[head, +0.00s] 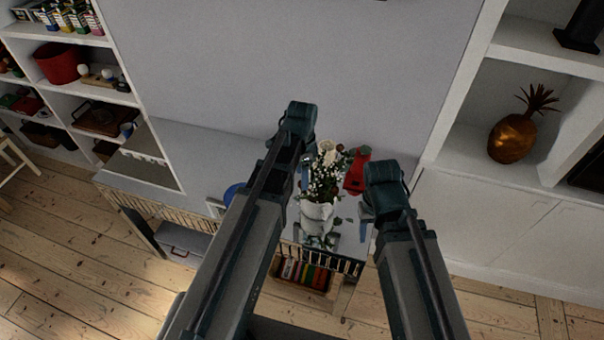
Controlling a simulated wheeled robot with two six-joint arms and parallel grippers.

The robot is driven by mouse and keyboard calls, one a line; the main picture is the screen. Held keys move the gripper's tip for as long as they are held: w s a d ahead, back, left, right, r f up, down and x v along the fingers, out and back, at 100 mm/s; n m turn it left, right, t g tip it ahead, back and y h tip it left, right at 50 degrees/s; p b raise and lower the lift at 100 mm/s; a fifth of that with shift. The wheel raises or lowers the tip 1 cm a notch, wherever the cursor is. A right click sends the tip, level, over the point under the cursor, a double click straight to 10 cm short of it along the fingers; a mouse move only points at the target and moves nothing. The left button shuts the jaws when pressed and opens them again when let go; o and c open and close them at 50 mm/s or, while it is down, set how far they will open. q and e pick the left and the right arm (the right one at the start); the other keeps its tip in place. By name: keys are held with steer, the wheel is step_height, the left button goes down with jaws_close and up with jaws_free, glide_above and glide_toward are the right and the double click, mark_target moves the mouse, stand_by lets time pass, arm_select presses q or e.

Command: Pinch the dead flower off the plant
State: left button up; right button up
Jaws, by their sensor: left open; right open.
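A plant with small white blossoms and green leaves (325,180) stands in a white pot (317,211) on a grey-white table against the wall, between my two arms. I cannot pick out a dead flower at this size; small brownish spots show near the top right of the plant. My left gripper (306,172) is open, close to the left side of the plant, partly hidden by its own arm. My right gripper (364,214) is open and empty, to the right of the pot and apart from it.
A red object (357,171) lies right behind the plant, close to my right wrist. A blue round item (232,193) is left of my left arm. White shelves stand on both sides, one holding a golden pineapple (513,138). Colourful books (302,273) sit below the table.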

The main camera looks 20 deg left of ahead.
arm_select(q)
step_height(320, 180, down, 2)
steer(key=shift+f+b, duration=0.25)
steer(key=shift+b, duration=0.5)
jaws_close()
